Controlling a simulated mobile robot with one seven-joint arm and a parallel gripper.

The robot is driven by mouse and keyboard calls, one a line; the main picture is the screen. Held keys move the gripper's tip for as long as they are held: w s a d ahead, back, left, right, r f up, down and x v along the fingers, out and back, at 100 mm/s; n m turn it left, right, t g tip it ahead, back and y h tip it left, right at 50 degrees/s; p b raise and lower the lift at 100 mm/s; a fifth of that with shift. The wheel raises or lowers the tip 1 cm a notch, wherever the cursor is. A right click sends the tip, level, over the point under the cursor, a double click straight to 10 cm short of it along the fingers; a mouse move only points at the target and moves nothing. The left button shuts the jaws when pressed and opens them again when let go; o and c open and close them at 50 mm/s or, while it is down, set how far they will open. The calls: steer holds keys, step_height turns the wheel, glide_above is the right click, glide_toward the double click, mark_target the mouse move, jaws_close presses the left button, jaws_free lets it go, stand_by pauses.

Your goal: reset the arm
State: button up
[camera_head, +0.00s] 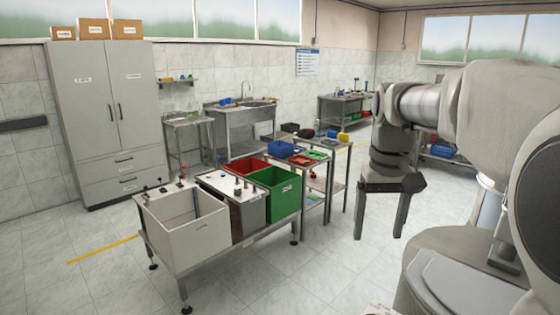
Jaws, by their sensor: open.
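My gripper (381,220) hangs in the right half of the head view, pointing down. Its two dark fingers are apart, and nothing shows between them. It is in the air over the tiled floor, to the right of the table with the bins. My grey arm fills the right side of the view and hides part of the room behind it.
A metal table carries a white bin (187,228), a grey box (235,204) and a green bin (276,194). A red bin (246,167) stands behind them. A grey cabinet (107,120) is at the left wall. The floor (330,285) in front is clear.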

steer(key=s+a+f+t, duration=0.2)
steer(key=s, duration=0.7)
steer(key=s+a+f+t, duration=0.2)
steer(key=s+f, duration=0.1)
steer(key=s, duration=0.7)
steer(key=shift+f+t, duration=0.15)
steer(key=shift+t, duration=0.25)
steer(key=shift+a, duration=0.1)
